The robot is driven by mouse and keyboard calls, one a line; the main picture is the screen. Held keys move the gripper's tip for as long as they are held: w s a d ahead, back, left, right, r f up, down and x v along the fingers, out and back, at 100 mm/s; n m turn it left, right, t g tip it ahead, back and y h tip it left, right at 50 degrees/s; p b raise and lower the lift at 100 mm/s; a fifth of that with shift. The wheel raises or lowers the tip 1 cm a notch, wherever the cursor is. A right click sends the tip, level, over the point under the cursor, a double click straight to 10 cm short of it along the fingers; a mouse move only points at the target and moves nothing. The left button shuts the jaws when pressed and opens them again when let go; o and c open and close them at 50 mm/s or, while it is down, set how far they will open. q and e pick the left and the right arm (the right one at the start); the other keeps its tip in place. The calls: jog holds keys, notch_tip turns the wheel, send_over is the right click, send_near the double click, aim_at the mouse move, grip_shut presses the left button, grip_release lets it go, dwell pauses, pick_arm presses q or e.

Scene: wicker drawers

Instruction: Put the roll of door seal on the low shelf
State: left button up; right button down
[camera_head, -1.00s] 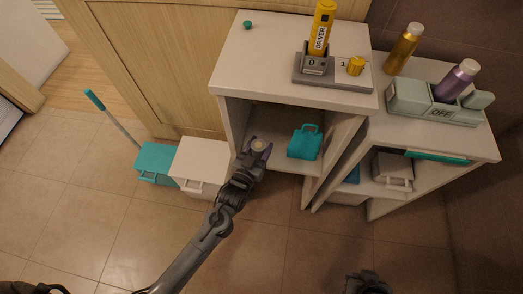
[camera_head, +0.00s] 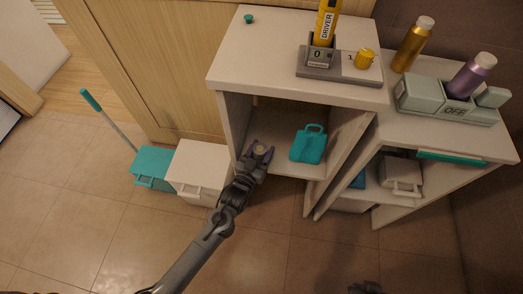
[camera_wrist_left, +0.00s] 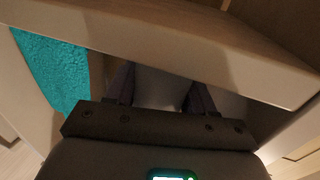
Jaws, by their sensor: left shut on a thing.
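My left gripper (camera_head: 258,152) reaches into the open front of the white cabinet, over the left part of its low shelf (camera_head: 281,163). It is shut on a small pale round thing, which looks like the roll of door seal (camera_head: 261,149); the fingers hide much of it. In the left wrist view the dark fingers (camera_wrist_left: 160,90) point in beneath the top board, with a pale surface between them. I cannot tell whether the roll touches the shelf. Only a dark bit of my right gripper (camera_head: 366,288) shows at the bottom edge.
A teal bag-like thing (camera_head: 308,146) stands on the shelf right of my left gripper. The cabinet top (camera_head: 275,50) overhangs the opening. White (camera_head: 201,165) and teal (camera_head: 153,165) boxes stand on the floor to the left. A second shelf unit (camera_head: 440,140) is at the right.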

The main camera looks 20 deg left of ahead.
pick_arm(q)
jog(key=shift+f, duration=0.2)
jog(key=o, duration=1)
jog(key=shift+o, duration=0.2)
jog(key=shift+r, duration=0.1)
